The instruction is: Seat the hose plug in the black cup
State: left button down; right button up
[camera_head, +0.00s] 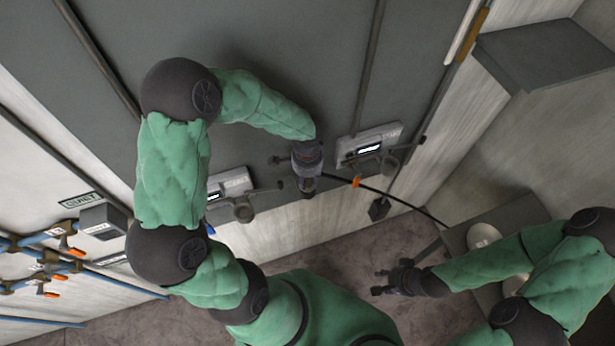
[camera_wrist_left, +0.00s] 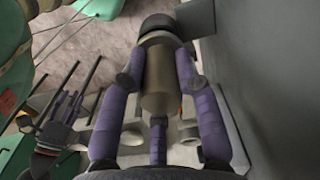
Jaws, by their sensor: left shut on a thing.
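My left gripper (camera_head: 308,184) is in front of the grey wall, between two wall units. It also shows in the left wrist view (camera_wrist_left: 160,75), with its purple fingers closed around a tan cylinder with a dark end, which looks like the hose plug (camera_wrist_left: 160,85). A black hose (camera_head: 400,199) with an orange band runs right from beside this gripper. My right gripper (camera_head: 381,281) is open and empty, low over the floor.
A white-faced unit (camera_head: 372,141) is on the wall at the right and another (camera_head: 228,184) at the left. Blue pipes with orange-handled valves (camera_head: 68,240) line the far left. A grey ledge (camera_head: 540,55) juts out at upper right. Brown floor (camera_head: 350,245) lies open between the arms.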

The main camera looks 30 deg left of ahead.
pick_arm(q)
jog(key=shift+f+b, duration=0.45)
dwell(0.6)
jog(key=c, duration=0.8)
grip_release()
jog(key=shift+r, duration=0.1)
notch_tip(320, 180, up, 12)
jog(key=shift+f, duration=0.1)
